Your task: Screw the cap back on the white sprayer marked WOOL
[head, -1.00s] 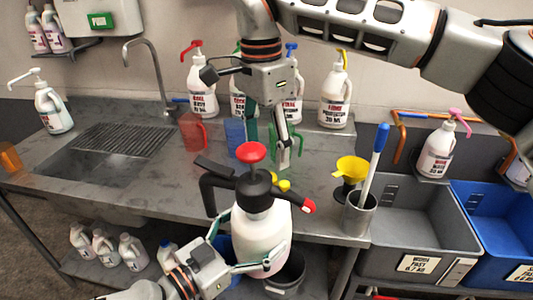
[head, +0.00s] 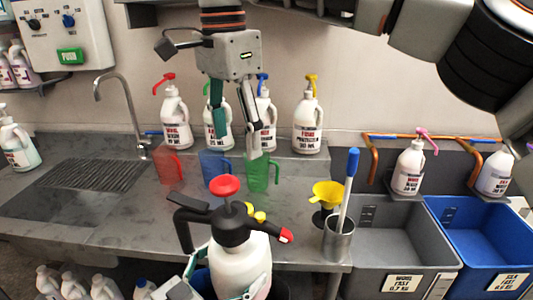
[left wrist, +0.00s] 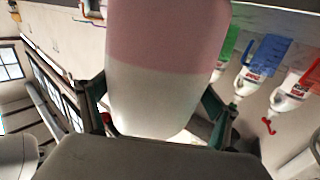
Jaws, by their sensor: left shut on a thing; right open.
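The white sprayer (head: 241,268) stands at the front of the head view, its lower part cut off by the frame. Its black head (head: 232,227), with a red knob (head: 225,185), a handle and a red-tipped nozzle, sits over the neck; I cannot tell how tightly. My right gripper (head: 237,140) is open and empty, pointing down above and behind the sprayer.
Red (head: 171,167), blue (head: 214,169) and green (head: 257,173) jugs stand behind the sprayer, before several pump bottles. A yellow funnel (head: 327,192) and a steel cup (head: 338,240) holding a blue-handled tool stand right. Grey (head: 395,240) and blue (head: 480,240) bins are beyond. A sink lies left.

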